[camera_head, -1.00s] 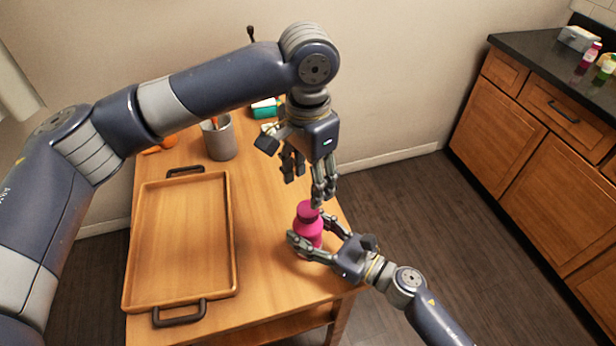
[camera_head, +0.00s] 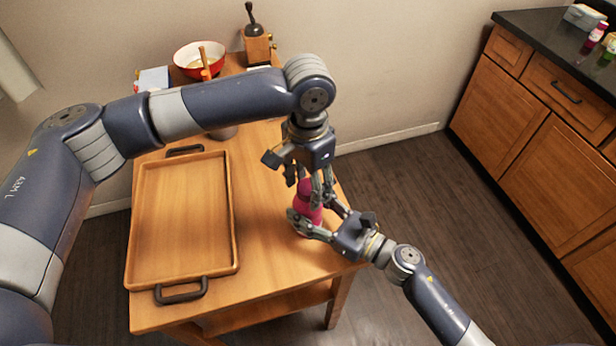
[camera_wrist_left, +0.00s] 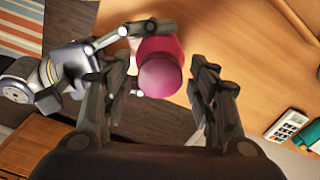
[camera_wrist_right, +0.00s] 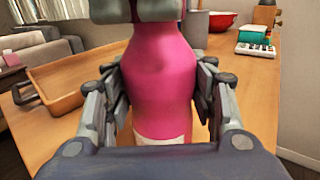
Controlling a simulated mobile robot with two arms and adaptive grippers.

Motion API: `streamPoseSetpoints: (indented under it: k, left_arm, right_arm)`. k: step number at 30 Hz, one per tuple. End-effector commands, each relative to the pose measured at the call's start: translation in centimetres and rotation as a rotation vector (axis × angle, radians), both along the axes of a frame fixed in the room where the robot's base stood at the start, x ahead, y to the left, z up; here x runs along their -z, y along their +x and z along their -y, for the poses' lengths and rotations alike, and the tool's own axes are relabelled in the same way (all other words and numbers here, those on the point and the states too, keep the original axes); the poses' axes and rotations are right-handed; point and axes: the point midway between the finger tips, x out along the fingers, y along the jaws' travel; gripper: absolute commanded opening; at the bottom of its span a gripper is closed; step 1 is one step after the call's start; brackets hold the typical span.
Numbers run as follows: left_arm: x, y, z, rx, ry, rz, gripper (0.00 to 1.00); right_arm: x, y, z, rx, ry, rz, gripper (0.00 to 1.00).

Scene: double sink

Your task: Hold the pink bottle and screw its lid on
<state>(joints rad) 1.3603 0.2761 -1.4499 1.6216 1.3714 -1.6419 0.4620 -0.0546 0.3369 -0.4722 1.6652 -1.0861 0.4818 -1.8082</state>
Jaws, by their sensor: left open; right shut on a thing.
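The pink bottle (camera_head: 308,214) stands upright near the table's right edge in the head view. My right gripper (camera_head: 316,226) is shut on its body from the right; the right wrist view shows the bottle (camera_wrist_right: 160,80) between the fingers (camera_wrist_right: 160,105). My left gripper (camera_head: 316,188) is directly above, pointing down, with its open fingers around the bottle's top. In the left wrist view the round pink lid (camera_wrist_left: 160,76) lies between the open fingers (camera_wrist_left: 163,90), nearer the left finger. Whether the fingers touch the lid, I cannot tell.
A wooden tray (camera_head: 233,215) with dark handles lies left on the table (camera_head: 265,240). A red bowl (camera_head: 200,52) and a grinder (camera_head: 257,45) stand at the back. A calculator (camera_wrist_left: 288,124) shows in the left wrist view. A counter (camera_head: 540,60) stands at the far right.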

Motion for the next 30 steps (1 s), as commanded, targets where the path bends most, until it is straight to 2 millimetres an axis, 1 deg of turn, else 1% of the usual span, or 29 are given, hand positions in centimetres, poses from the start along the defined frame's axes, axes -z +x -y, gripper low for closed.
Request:
streamPoseSetpoints:
  k: [4,10,11,20,21,23,30]
  left_arm:
    - [0.00,0.00,-0.01,0.000,0.000,0.000,0.53]
    - [-0.01,0.00,-0.01,0.000,0.000,0.000,0.08]
    - [-0.01,0.00,-0.01,0.000,0.000,0.000,0.07]
    - [-0.01,0.00,0.00,0.003,0.000,0.000,0.07]
    - [-0.01,-0.01,0.01,0.003,0.000,0.000,0.44]
    - [-0.01,-0.01,0.01,0.003,0.000,0.000,0.58]
    - [-0.02,-0.01,0.01,0.003,0.000,0.000,0.59]
  right_arm:
    - [0.02,-0.01,0.01,0.000,0.000,0.000,0.00]
    - [0.02,-0.01,0.01,0.000,0.000,0.000,0.00]
    - [0.02,-0.01,0.01,0.000,0.000,0.000,0.00]
    - [0.03,-0.01,0.01,0.000,0.000,0.000,0.00]
    - [0.03,-0.01,0.01,0.000,0.000,0.000,0.00]
    - [0.03,-0.01,0.01,0.000,-0.001,-0.001,0.00]
    - [0.03,-0.01,0.01,0.000,-0.001,-0.001,0.00]
